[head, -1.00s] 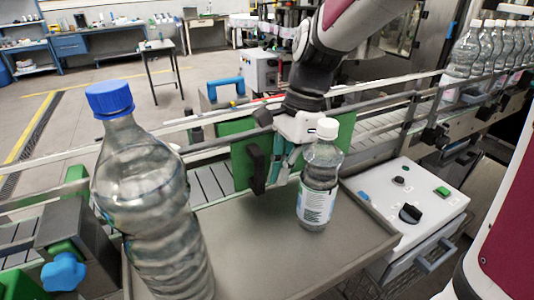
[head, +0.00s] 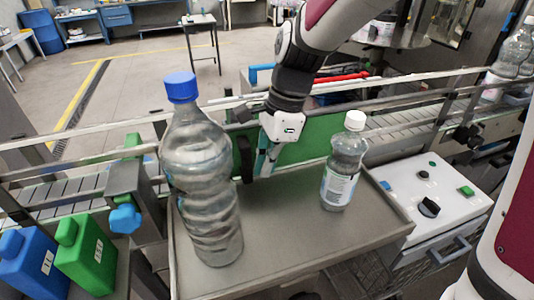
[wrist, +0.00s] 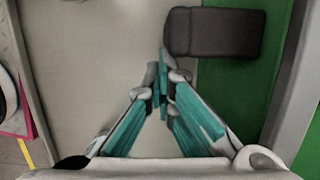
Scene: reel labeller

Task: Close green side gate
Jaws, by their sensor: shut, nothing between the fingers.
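The green side gate (head: 302,144) is an upright panel between the conveyor and the grey tray. Its black handle (head: 243,158) stands out at the panel's left part. My gripper (head: 262,172) is shut and empty, on the tray side of the panel, just right of the handle. In the wrist view the shut teal fingers (wrist: 163,68) point at bare tray, with the black handle (wrist: 213,32) close beside the tips and the green panel (wrist: 235,115) to the right. I cannot tell how far the gate stands open.
A large blue-capped bottle (head: 203,190) stands on the tray (head: 275,232), left of my gripper. A small white-capped bottle (head: 343,172) stands to its right. A control box (head: 432,190) sits right of the tray. Green (head: 88,255) and blue (head: 30,265) jugs are at lower left.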

